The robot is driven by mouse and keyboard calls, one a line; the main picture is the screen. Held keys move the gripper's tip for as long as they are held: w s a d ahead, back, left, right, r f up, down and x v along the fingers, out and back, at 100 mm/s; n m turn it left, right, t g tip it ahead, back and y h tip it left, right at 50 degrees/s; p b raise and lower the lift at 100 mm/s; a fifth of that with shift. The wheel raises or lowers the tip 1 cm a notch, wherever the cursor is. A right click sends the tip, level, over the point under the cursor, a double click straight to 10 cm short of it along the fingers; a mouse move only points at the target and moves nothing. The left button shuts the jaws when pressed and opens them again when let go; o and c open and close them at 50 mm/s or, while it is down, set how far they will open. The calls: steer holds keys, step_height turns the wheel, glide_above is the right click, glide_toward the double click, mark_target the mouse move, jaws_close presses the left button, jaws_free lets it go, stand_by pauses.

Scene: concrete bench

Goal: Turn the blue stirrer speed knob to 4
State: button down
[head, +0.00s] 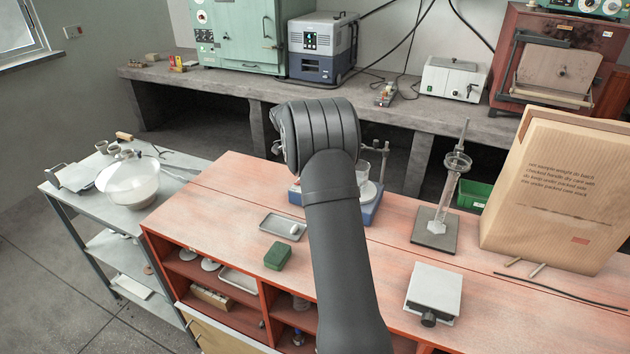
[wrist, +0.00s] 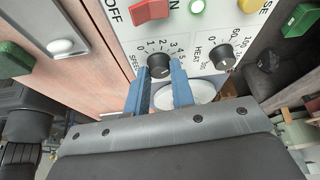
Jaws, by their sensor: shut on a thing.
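The blue stirrer (head: 372,214) stands on the red bench, partly hidden behind my arm in the head view. In the wrist view its pale front panel (wrist: 195,75) shows a black SPEED knob (wrist: 159,66) with numbers around its upper side. My gripper (wrist: 160,78) has its two blue fingers on either side of this knob, shut on it. I cannot clearly read which number the knob's mark points to. In the head view my gripper is hidden by my arm.
A black HEAT knob (wrist: 221,57) sits right of the SPEED knob, and a red switch (wrist: 151,10) lies above. A grey tray (head: 283,227) and a green box (head: 277,256) are left of my arm. A glass column on a stand (head: 436,230) is to the right.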

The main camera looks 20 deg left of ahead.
steer(key=shift+m, duration=0.5)
steer(key=shift+g, duration=0.3)
